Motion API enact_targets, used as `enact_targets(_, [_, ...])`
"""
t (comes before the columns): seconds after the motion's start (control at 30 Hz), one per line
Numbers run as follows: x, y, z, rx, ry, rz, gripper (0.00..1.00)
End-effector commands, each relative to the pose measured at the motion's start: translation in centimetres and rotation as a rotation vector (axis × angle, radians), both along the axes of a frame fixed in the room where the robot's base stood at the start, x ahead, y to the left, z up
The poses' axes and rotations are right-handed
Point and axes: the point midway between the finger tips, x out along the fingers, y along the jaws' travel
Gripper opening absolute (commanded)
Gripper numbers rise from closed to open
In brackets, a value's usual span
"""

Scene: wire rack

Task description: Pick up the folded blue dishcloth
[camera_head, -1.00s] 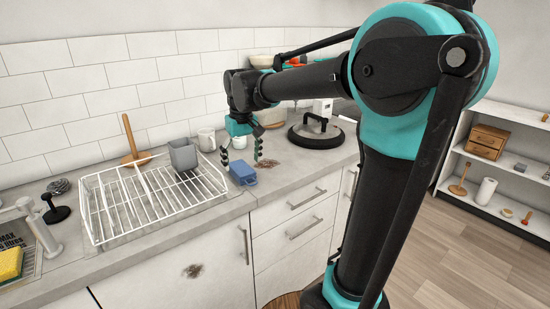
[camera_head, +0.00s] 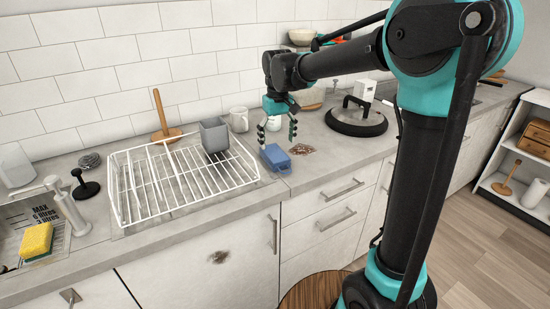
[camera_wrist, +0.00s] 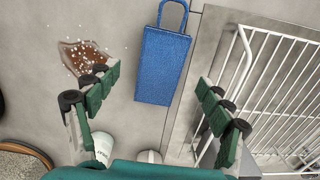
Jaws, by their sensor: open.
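The folded blue dishcloth (camera_head: 275,157) lies on the grey counter just right of the wire rack, near the counter's front edge. In the wrist view the dishcloth (camera_wrist: 163,64) is a blue rectangle with a loop at one end. My gripper (camera_head: 277,131) is above the counter at the dishcloth, its fingers pointing down. In the wrist view my gripper (camera_wrist: 158,103) is open and empty, with its green-padded fingers wide apart. The dishcloth lies in the space between and beyond the fingertips, not touching either finger in that view.
A white mug (camera_head: 239,119) and a small white pot (camera_head: 274,122) stand behind. A brown spill (camera_head: 301,149) and a black round lid (camera_head: 356,121) are to the right.

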Motion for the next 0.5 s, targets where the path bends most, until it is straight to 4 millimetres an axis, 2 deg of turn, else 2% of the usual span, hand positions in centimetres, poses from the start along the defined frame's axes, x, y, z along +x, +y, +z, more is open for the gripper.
enact_targets(0.27, [-0.1, 0.0, -2.0, 0.000, 0.000, 0.000, 0.80])
enact_targets(0.5, [-0.5, 0.0, -5.3, 0.000, 0.000, 0.000, 0.80])
